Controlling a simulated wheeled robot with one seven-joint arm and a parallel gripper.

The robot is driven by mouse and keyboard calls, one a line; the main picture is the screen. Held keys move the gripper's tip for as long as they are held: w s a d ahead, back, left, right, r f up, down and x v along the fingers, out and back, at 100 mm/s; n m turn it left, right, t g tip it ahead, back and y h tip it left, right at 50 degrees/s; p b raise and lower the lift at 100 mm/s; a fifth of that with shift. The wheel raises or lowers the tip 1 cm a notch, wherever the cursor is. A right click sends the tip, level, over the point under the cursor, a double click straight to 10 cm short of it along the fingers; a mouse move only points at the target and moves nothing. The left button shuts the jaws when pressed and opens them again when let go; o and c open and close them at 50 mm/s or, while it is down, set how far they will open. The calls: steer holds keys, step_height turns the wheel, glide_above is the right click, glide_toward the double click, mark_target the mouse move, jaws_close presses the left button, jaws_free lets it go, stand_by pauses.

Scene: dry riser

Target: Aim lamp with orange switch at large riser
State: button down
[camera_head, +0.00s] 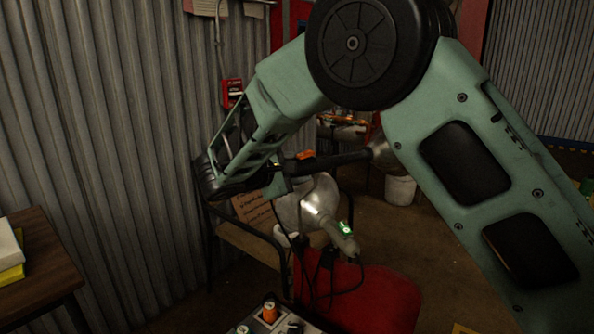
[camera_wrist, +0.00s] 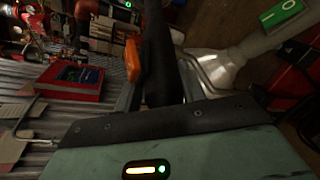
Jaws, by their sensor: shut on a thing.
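The lamp with the orange switch has a black handle (camera_head: 335,161) and a metal shade (camera_head: 381,154) pointing right in the head view. Its orange switch (camera_head: 305,155) faces up. My gripper (camera_head: 287,172) is shut on the black handle near the switch, holding the lamp above the chair. In the wrist view the handle (camera_wrist: 158,55) runs between the fingers, with the orange switch (camera_wrist: 132,60) beside it; the shade is not seen there. A second lamp (camera_head: 303,204) with a green switch (camera_head: 345,229) is below. I cannot identify the large riser in either view.
A red-seated chair (camera_head: 375,300) with a metal frame stands below the lamps. Corrugated wall (camera_head: 110,120) is on the left, with a red box (camera_head: 232,88). A wooden table (camera_head: 35,260) is at left. A white bucket (camera_head: 400,189) stands on the floor behind.

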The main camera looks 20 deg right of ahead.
steer(key=shift+s+f, duration=0.25)
steer(key=shift+f, duration=0.05)
steer(key=shift+s+f+n+t+y+b, duration=0.15)
steer(key=shift+s+n+t+y+b, duration=0.2)
steer(key=shift+n+t+y+b, duration=0.45)
steer(key=t, duration=0.1)
steer(key=n+y+b, duration=0.1)
steer(key=s+n+t+b, duration=0.1)
steer(key=shift+d+f+t+y, duration=0.2)
steer(key=shift+d+t+y, duration=0.05)
steer(key=shift+t+y, duration=0.05)
steer(key=n+y+b, duration=0.1)
steer(key=b, duration=0.1)
steer(key=n+t+y+b, duration=0.1)
steer(key=s+n+t+y+b, duration=0.1)
steer(key=y+b, duration=0.1)
steer(key=shift+d+r+n+b, duration=0.1)
steer(key=shift+d+n+b, duration=0.2)
steer(key=shift+d+n, duration=0.1)
steer(key=shift+r, duration=0.1)
steer(key=c, duration=1)
jaws_free()
steer(key=shift+r+t, duration=0.15)
steer(key=shift+t, duration=0.15)
